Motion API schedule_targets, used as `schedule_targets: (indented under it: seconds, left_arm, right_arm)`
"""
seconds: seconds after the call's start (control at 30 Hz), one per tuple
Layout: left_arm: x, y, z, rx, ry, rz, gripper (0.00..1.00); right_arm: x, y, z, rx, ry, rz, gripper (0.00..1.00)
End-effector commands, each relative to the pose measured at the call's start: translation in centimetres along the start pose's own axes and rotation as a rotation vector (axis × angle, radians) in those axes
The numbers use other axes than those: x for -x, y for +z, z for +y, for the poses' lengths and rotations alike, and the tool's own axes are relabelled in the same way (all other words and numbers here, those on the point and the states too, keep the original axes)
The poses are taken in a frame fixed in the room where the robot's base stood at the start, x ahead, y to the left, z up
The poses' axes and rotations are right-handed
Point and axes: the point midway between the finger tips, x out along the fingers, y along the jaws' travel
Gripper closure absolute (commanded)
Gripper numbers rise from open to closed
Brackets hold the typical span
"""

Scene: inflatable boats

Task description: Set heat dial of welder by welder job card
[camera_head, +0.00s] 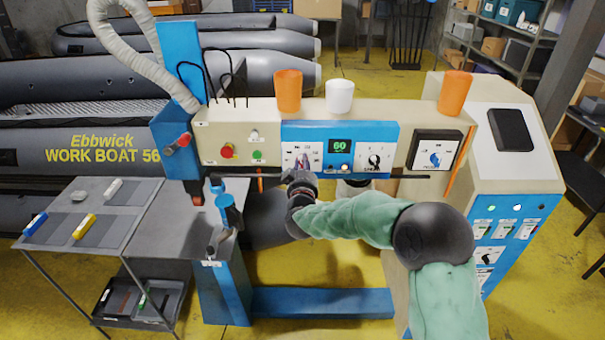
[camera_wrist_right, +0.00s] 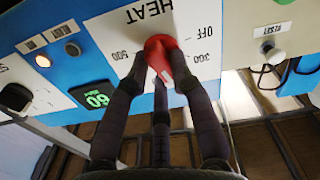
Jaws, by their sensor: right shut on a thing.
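The welder (camera_head: 210,140) stands ahead with a blue control panel (camera_head: 340,132). Its heat dial (camera_wrist_right: 160,45) is a red knob on a white plate marked HEAT, OFF, 300 and 500. My right gripper (camera_head: 301,172) is at the panel's left plate in the head view. In the right wrist view its dark fingers (camera_wrist_right: 163,62) are closed around the red knob. The fingers cover part of the knob, and I cannot tell its exact setting. A green display (camera_head: 341,145) reads 60. I cannot make out a readable job card. My left gripper is not in view.
Another dial (camera_head: 375,161) sits right of the display, and a red button (camera_head: 227,151) is to the left. Orange cups (camera_head: 288,90) and a white cup (camera_head: 340,97) stand on top. A grey side table (camera_head: 92,245) is at left.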

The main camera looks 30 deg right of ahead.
Motion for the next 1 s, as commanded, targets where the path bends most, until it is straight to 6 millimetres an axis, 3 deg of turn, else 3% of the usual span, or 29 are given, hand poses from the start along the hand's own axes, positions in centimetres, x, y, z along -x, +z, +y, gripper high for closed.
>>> schedule_targets:
  seconds: [0.1,0.5,1.0]
  left_arm:
    - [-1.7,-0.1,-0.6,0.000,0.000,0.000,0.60]
    - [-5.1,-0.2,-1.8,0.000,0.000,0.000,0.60]
    - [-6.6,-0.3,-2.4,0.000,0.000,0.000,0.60]
  right_arm:
    - [0.1,0.6,-0.2,-0.111,-0.002,-0.002,1.00]
    - [0.1,0.8,-0.1,-0.442,-0.002,-0.004,1.00]
    - [0.0,0.7,0.0,-0.617,-0.001,-0.006,1.00]
